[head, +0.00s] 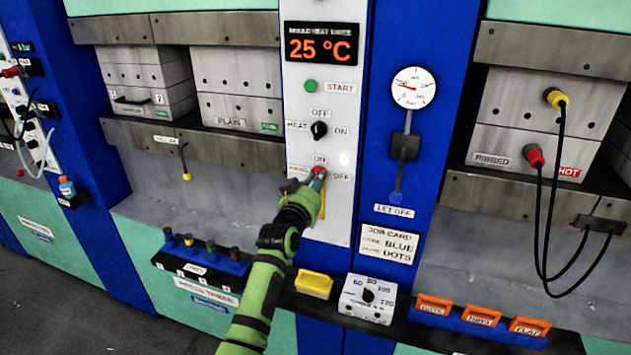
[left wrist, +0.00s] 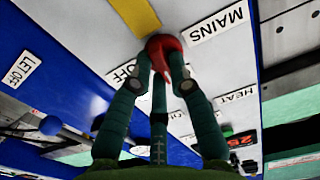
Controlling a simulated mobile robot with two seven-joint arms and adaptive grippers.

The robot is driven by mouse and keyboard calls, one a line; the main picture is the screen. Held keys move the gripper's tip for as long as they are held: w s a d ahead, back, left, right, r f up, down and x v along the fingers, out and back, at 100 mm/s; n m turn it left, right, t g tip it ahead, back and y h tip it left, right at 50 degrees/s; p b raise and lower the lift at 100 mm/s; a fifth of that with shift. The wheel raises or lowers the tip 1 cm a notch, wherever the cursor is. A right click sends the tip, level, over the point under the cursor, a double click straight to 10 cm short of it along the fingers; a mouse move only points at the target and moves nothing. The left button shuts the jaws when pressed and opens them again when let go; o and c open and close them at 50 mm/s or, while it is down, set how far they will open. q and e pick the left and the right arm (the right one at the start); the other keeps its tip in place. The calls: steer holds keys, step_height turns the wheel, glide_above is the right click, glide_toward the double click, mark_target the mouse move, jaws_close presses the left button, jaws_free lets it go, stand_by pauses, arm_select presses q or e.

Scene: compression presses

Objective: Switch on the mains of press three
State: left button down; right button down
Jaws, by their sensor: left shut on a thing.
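The red mains knob (head: 319,173) is on the white control panel (head: 340,105), with a label ON above it and OFF to its right. My left gripper (head: 314,182) is shut on the knob, its fingers covering much of it. In the left wrist view the red knob (left wrist: 165,48) sits between the fingertips (left wrist: 160,80), next to the MAINS label (left wrist: 217,24). A pale mark shows on the knob, but I cannot tell which label it points to. The display (head: 321,43) reads 25 °C. A sign (head: 207,291) below the left bay appears to read PRESS THREE. My right gripper is not in view.
Above the mains are the black heat knob (head: 319,130) and green start button (head: 310,86). A gauge (head: 413,88) and lever (head: 404,147) stand to the right. Below are a yellow block (head: 314,284), a white dial box (head: 367,299) and orange blocks (head: 482,315). Cables hang at the right.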

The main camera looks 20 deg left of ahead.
arm_select(q)
steer(key=shift+n, duration=0.5)
steer(key=c, duration=1.1)
jaws_free()
steer(key=shift+c, duration=0.2)
steer(key=s, duration=1.2)
steer(key=shift+a, duration=0.2)
